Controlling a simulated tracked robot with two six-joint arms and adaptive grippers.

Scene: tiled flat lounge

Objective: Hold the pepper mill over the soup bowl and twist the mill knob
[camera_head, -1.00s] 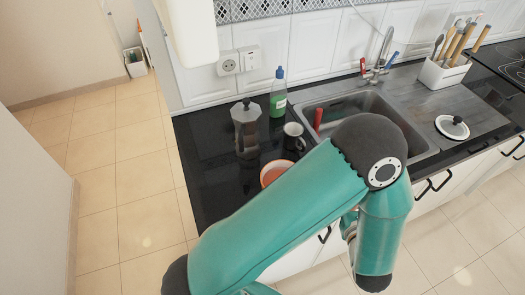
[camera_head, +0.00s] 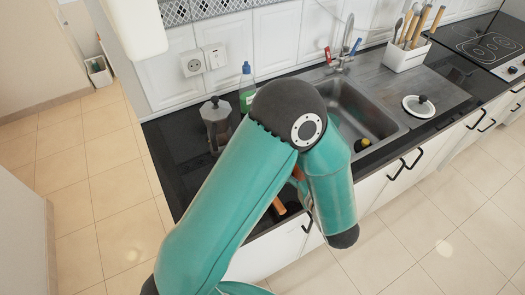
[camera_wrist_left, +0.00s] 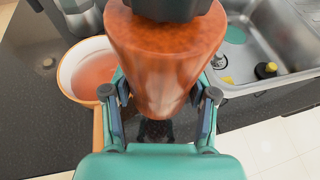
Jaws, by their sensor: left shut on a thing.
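The pepper mill (camera_wrist_left: 160,55) is a glossy reddish-brown wooden body with a dark part at the top edge of the left wrist view. My left gripper (camera_wrist_left: 160,112) is shut on it, with one finger at each side. The soup bowl (camera_wrist_left: 68,75) has a pale rim and orange-red contents. It stands on the dark counter, left of the mill in this view, and the mill hides part of its right side. I cannot make out the knob. My right gripper is not in view.
A moka pot (camera_head: 216,122) and a green bottle (camera_head: 247,88) stand at the back of the counter. The sink (camera_head: 375,115) lies right of my arm, with a yellow-and-black item (camera_head: 362,144) in it.

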